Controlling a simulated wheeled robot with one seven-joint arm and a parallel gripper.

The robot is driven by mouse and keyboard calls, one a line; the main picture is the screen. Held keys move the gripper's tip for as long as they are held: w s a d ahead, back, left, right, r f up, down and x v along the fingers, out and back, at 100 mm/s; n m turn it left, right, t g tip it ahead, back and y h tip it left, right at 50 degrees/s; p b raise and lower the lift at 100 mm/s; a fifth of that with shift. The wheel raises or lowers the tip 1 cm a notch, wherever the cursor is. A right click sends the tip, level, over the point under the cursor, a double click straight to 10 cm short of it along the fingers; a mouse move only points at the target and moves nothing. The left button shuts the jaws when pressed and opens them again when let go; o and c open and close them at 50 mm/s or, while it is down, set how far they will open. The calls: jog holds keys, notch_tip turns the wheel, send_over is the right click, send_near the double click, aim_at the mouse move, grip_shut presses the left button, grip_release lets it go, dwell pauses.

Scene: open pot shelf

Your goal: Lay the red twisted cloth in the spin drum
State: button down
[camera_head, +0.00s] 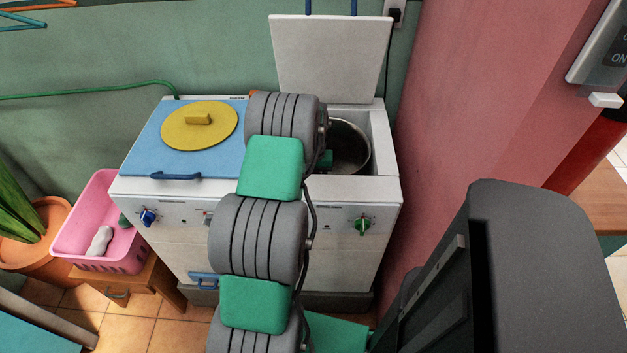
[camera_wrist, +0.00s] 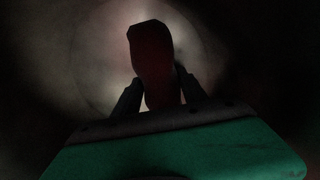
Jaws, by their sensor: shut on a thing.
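In the wrist view my gripper (camera_wrist: 158,92) is shut on the red twisted cloth (camera_wrist: 152,52), which shows as a dark red shape sticking out past the fingers. The picture is dark, and a paler round metal surface lies behind the cloth. I cannot tell whether the cloth touches it. In the head view the spin drum (camera_head: 353,149) is the open metal bowl at the right of the washing machine. My arm reaches over the machine to the drum's left side. The gripper and cloth are hidden in the head view.
The drum's white lid (camera_head: 332,55) stands raised behind it. A blue lid (camera_head: 170,140) with a yellow round cover (camera_head: 200,126) closes the machine's left side. A pink basket (camera_head: 98,232) with a pale cloth (camera_head: 100,241) stands at left. A pink wall (camera_head: 455,110) rises close at right.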

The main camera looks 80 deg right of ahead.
jog(key=c, duration=0.6)
grip_release()
jog(key=shift+o, duration=0.2)
